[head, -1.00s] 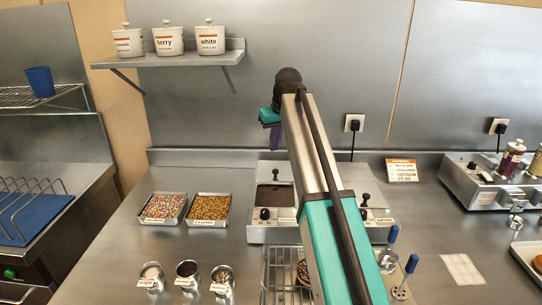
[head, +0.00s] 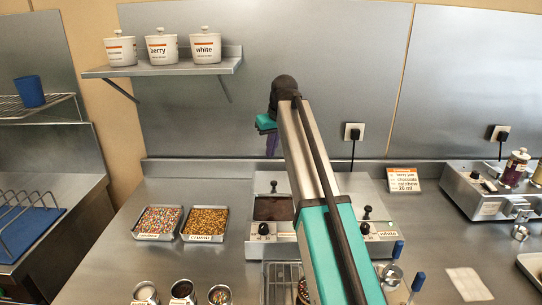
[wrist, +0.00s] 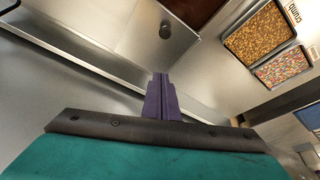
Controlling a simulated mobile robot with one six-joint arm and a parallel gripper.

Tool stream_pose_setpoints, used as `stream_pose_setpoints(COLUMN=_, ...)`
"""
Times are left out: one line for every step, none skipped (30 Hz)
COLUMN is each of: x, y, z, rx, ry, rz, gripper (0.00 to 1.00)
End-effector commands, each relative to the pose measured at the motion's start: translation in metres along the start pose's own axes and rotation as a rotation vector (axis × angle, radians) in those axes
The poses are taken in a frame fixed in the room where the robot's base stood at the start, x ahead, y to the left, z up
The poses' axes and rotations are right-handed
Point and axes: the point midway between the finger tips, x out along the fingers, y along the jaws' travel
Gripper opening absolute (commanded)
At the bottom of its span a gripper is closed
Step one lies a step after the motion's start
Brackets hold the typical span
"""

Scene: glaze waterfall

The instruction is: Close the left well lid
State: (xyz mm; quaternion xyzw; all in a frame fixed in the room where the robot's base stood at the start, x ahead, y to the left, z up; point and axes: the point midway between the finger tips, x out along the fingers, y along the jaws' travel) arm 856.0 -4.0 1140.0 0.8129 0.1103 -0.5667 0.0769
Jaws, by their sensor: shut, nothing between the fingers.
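The left well (head: 272,209) of the steel warmer is open, with dark brown contents showing. Its steel lid (head: 263,181) stands up at the back of the well, its black knob facing forward. In the wrist view the lid (wrist: 140,25) shows a round dark knob, with the brown well beside it. My gripper (head: 271,145) has purple fingers pointing down, above the raised lid in the head view. In the wrist view the gripper (wrist: 160,80) is shut and empty; I cannot tell whether it touches the lid. My arm hides the warmer's middle.
The right well's black knob (head: 367,209) stands beside my arm. Two sprinkle trays (head: 158,222) sit left of the warmer, and several small cups (head: 182,290) stand in front. A shelf (head: 165,68) with white pots hangs at upper left. A sign (head: 402,179) stands right.

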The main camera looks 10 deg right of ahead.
Motion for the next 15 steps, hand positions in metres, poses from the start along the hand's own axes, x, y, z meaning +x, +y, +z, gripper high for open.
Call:
stream_pose_setpoints(x=0.004, y=0.000, z=0.000, rx=0.000, ry=-0.001, rz=0.000, gripper=0.00)
stream_pose_setpoints(x=0.006, y=-0.001, z=0.000, rx=0.000, ry=-0.001, rz=0.000, gripper=0.00)
stream_pose_setpoints(x=0.009, y=-0.001, z=0.000, rx=-0.001, ry=-0.002, rz=0.000, gripper=0.00)
stream_pose_setpoints(x=0.012, y=-0.001, z=0.000, rx=-0.001, ry=-0.002, rz=-0.001, gripper=0.00)
stream_pose_setpoints(x=0.015, y=-0.001, z=0.000, rx=-0.001, ry=-0.002, rz=-0.001, gripper=0.00)
stream_pose_setpoints(x=0.020, y=-0.001, z=0.000, rx=-0.001, ry=-0.002, rz=-0.001, gripper=0.00)
stream_pose_setpoints(x=0.024, y=-0.001, z=0.000, rx=-0.001, ry=-0.002, rz=-0.001, gripper=0.00)
stream_pose_setpoints(x=0.027, y=-0.001, z=0.000, rx=-0.001, ry=-0.002, rz=-0.001, gripper=0.00)
stream_pose_setpoints(x=0.032, y=-0.001, z=0.000, rx=-0.001, ry=-0.002, rz=-0.001, gripper=0.00)
stream_pose_setpoints(x=0.035, y=-0.001, z=0.000, rx=-0.002, ry=-0.002, rz=-0.001, gripper=0.00)
stream_pose_setpoints(x=0.039, y=-0.001, z=0.000, rx=-0.002, ry=-0.002, rz=-0.001, gripper=0.00)
stream_pose_setpoints(x=0.044, y=-0.002, z=0.000, rx=-0.002, ry=-0.002, rz=-0.001, gripper=0.00)
stream_pose_setpoints(x=0.047, y=-0.002, z=0.000, rx=-0.002, ry=-0.002, rz=-0.001, gripper=0.00)
stream_pose_setpoints(x=0.051, y=-0.002, z=0.000, rx=-0.002, ry=-0.002, rz=-0.001, gripper=0.00)
stream_pose_setpoints(x=0.055, y=-0.002, z=0.000, rx=-0.002, ry=-0.002, rz=-0.001, gripper=0.00)
